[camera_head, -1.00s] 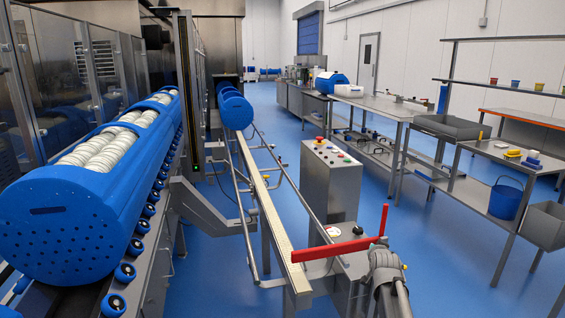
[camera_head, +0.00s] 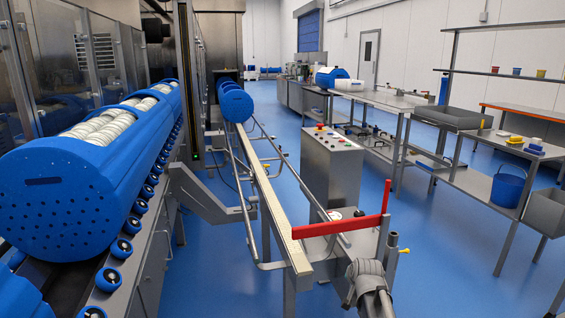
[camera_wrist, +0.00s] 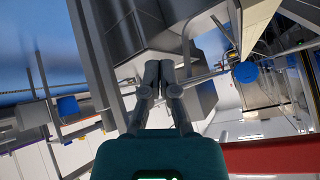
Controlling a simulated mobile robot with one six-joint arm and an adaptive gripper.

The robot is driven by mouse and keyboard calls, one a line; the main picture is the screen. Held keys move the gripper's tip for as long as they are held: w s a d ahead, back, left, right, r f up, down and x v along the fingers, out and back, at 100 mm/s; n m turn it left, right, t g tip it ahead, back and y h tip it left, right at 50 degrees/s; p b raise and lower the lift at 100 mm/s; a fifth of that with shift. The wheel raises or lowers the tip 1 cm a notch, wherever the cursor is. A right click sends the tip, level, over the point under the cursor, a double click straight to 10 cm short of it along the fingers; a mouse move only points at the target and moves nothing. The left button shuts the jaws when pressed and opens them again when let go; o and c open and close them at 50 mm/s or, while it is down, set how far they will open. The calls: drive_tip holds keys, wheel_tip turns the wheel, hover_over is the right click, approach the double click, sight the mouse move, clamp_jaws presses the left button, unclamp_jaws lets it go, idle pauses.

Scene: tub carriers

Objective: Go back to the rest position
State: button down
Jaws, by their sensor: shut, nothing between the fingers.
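My gripper (camera_wrist: 158,72) shows in the wrist view, with its two grey fingers together and nothing between them. A dark teal housing of mine fills the bottom of that view. In the head view, grey jointed parts that look like my arm stand at the bottom right, beside the post of the red bar (camera_head: 340,228); the fingers cannot be made out there. The red bar also shows at the lower right of the wrist view (camera_wrist: 275,158), apart from the fingers.
A blue tub carrier (camera_head: 75,200) with white contents lies on the roller conveyor at left. Other blue carriers (camera_head: 236,105) stand beyond the pale rail (camera_head: 262,200). A control box (camera_head: 331,170) stands mid-view. Benches and a blue bucket (camera_head: 507,187) line the right; blue floor (camera_head: 450,260) is open between.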

drive_tip(key=s+a+f+n+g+b, duration=0.25)
drive_tip(key=s+f+g, duration=0.2)
drive_tip(key=s, duration=0.55)
drive_tip(key=s+a+f+n+g+b, duration=0.25)
drive_tip(key=s+f+g, duration=0.2)
drive_tip(key=s, duration=0.65)
wheel_tip(320, 180, up, 32)
drive_tip(key=p, duration=3.4)
drive_tip(key=shift+w+a+r, duration=0.15)
drive_tip(key=shift+w+a, duration=0.05)
drive_tip(key=shift+a, duration=0.05)
